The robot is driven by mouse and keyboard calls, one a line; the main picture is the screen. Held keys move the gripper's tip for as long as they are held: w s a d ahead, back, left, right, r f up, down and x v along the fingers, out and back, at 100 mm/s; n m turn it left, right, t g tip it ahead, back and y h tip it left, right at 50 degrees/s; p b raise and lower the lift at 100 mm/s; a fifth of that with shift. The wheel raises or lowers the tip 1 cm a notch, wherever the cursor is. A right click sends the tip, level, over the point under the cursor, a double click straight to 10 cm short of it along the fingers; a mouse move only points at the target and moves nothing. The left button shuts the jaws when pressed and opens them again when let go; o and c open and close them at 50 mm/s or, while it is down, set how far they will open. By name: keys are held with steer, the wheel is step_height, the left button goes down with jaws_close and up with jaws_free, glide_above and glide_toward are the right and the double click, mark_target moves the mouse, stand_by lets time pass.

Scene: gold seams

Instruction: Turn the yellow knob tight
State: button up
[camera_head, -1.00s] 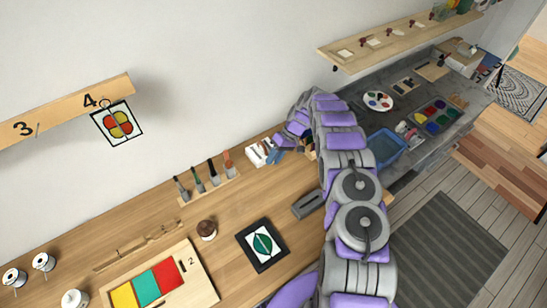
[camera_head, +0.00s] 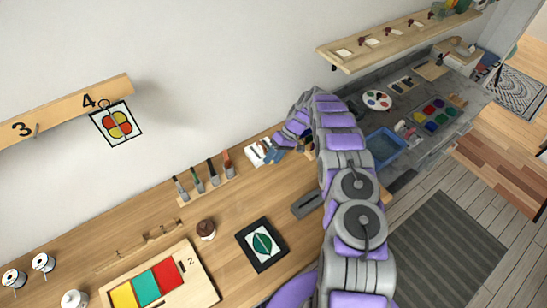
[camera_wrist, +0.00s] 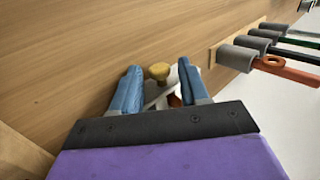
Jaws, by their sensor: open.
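The fingers are apart, one on each side, and I cannot tell whether either touches the knob. A white part and a small reddish-brown part lie behind the right finger, partly hidden. In the head view my gripper (camera_head: 284,143) is at the back of the wooden bench, beside a white object (camera_head: 258,153). The knob is not discernible there.
A rack with several brushes (camera_head: 205,180) stands left of my gripper; its handles also show in the wrist view (camera_wrist: 285,55). Bare wood (camera_wrist: 70,60) is left of the fingers.

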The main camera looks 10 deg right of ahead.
steer(key=shift+h, duration=0.3)
steer(key=shift+s+a+t+h+b, duration=0.1)
steer(key=shift+t+h+b, duration=0.3)
steer(key=shift+h, duration=0.35)
steer(key=shift+s+a+t+h+b, duration=0.1)
steer(key=shift+t+h+b, duration=0.3)
steer(key=shift+h, duration=0.35)
steer(key=h+b, duration=0.1)
steer(key=b, duration=0.1)
steer(key=a+t+h+b, duration=0.1)
steer(key=h+b, duration=0.1)
steer(key=b, duration=0.1)
step_height(320, 180, up, 18)
steer(key=r+p, duration=0.1)
steer(key=p, duration=0.2)
steer(key=s+d+r+m, duration=0.1)
steer(key=s+d+r, duration=0.1)
steer(key=s+r, duration=0.2)
steer(key=s+d+r+m+h, duration=0.1)
steer(key=s+r, duration=0.3)
steer(key=s, duration=0.4)
steer(key=shift+d+r+m+h, duration=0.3)
steer(key=shift+d+m, duration=0.1)
steer(key=shift+d, duration=0.4)
steer(key=shift+f, duration=0.1)
